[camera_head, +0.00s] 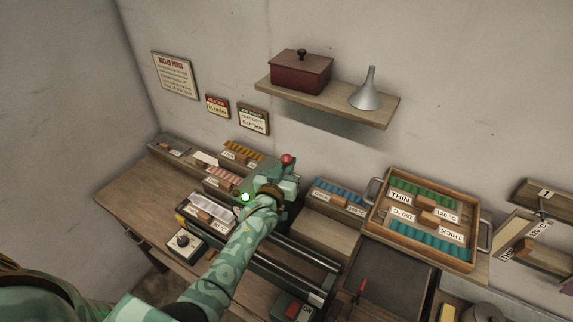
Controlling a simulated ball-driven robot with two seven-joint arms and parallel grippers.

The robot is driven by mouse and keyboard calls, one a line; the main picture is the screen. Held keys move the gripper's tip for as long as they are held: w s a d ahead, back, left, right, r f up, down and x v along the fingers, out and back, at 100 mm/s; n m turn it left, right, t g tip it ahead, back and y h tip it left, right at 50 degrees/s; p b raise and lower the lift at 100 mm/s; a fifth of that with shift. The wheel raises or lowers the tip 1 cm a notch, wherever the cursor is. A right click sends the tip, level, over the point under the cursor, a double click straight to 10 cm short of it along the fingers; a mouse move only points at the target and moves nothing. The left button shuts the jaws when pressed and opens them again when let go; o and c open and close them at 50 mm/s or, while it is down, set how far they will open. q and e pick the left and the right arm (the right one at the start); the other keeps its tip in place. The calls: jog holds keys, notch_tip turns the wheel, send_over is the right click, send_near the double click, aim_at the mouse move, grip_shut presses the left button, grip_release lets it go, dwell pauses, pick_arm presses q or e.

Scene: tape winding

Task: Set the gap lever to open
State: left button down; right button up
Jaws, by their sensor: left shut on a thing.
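The roller press (290,262) stands on the bench with two long dark rollers. A red ball knob (287,159), which looks like the top of the gap lever, shows at the far end of the press. My left arm reaches up from the lower left. My left gripper (284,173) is shut on the lever just below the knob. The gripper hides the lever's shaft and its setting marks, so I cannot tell which position it is in. A small green light (246,198) glows beside my wrist. My right gripper is not in view.
A wooden tray (374,224) with green and teal rolls stands to the right. A blue-filled box (338,193) sits behind the press. A dial box (183,241) and a red switch (293,308) are near the front. A shelf (330,107) holds a red box and a funnel.

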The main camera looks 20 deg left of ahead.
pick_arm(q)
jog(key=shift+d, duration=0.1)
dwell(0.3)
jog(key=c, duration=1.7)
grip_release()
jog(key=shift+o, duration=0.9)
jog(key=shift+w+d+f, duration=0.1)
jog(key=shift+w, duration=0.05)
